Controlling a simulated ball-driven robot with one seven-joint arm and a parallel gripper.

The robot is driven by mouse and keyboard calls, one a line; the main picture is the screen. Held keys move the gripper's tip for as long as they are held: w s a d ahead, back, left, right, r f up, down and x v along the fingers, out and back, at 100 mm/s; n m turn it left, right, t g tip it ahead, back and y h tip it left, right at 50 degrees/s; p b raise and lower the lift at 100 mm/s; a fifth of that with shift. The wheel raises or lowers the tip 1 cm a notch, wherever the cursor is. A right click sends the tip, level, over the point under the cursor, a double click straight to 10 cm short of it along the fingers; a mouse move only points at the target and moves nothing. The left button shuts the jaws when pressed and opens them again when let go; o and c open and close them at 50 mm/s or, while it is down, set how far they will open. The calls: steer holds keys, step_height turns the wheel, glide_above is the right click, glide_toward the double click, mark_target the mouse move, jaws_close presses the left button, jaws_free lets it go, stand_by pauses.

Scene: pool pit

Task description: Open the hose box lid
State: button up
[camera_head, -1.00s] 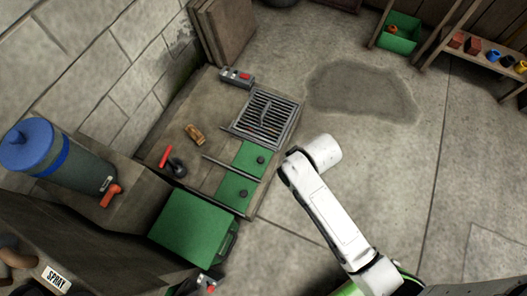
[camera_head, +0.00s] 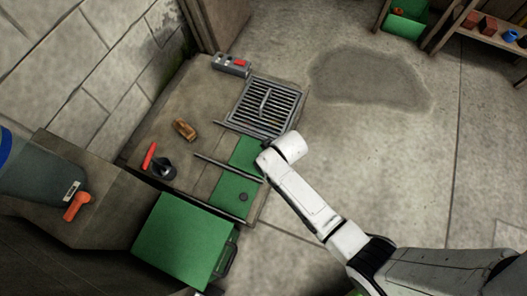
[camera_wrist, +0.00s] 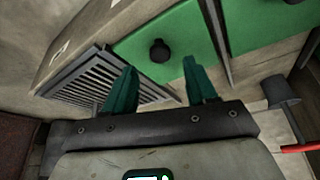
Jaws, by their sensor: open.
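A green box (camera_head: 185,238) with a dark handle on its right side stands at the lower left; I cannot tell whether this is the hose box. Two flat green panels with black knobs lie in the low bench: the far panel (camera_head: 246,152) is partly covered by my arm, the near panel (camera_head: 234,194) is clear. In the wrist view, one green panel (camera_wrist: 172,42) with its black knob (camera_wrist: 160,50) lies beyond my gripper (camera_wrist: 161,88). My gripper is open, its two green fingers apart with nothing between them. In the head view its fingers are hidden by my white wrist.
A metal grate (camera_head: 265,106) lies beside the panels. A thin bar (camera_head: 228,168), a red-handled tool (camera_head: 158,162), a tan object (camera_head: 185,129) and a grey switch box (camera_head: 231,64) are on the bench. A shelf (camera_head: 490,35) stands back right. The right floor is clear.

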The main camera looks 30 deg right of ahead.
mark_target(252, 154)
steer(key=shift+b+x, duration=0.8)
steer(key=shift+x, duration=1.3)
steer(key=shift+s, duration=0.1)
jaws_close()
